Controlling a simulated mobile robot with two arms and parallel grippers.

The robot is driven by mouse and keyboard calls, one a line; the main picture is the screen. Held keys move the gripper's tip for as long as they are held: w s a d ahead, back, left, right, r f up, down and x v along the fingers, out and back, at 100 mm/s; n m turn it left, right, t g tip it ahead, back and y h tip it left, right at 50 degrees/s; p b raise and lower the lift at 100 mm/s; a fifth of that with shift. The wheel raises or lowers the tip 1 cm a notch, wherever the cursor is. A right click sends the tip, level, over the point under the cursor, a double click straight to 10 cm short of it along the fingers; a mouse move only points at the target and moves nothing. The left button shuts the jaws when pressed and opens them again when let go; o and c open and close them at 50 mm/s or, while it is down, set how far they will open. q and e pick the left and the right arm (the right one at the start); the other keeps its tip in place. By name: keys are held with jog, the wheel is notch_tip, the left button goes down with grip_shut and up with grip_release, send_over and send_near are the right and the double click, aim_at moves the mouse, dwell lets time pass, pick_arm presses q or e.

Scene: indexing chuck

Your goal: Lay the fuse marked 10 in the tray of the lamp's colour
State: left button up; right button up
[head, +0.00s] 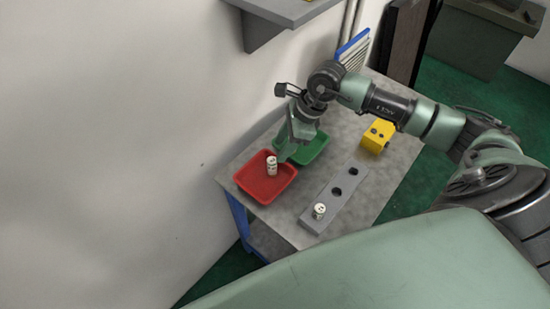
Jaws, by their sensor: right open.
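A white fuse (272,165) stands in the red tray (252,189) on the table, looking roughly upright; its marking is too small to read. The green tray (317,150) lies behind it, partly hidden by my right gripper (286,156). That gripper is open and points down beside the fuse, to its right, near where the two trays meet. A second white fuse (319,211) sits in the near end of a grey holder block (331,201), its marking also unreadable. A yellow box (377,137) with dark round spots stands further right; I cannot tell any lit lamp colour.
The grey table (296,193) is clear between the trays and the holder block, whose two other holes look empty. A wall borders the table on the left, and a shelf (285,14) juts out above. A blue-edged ribbed object (353,50) stands at the table's back.

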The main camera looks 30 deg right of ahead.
jog(key=shift+b+v, duration=0.5)
jog(key=shift+v, duration=1.8)
jog(key=shift+a+f, duration=0.1)
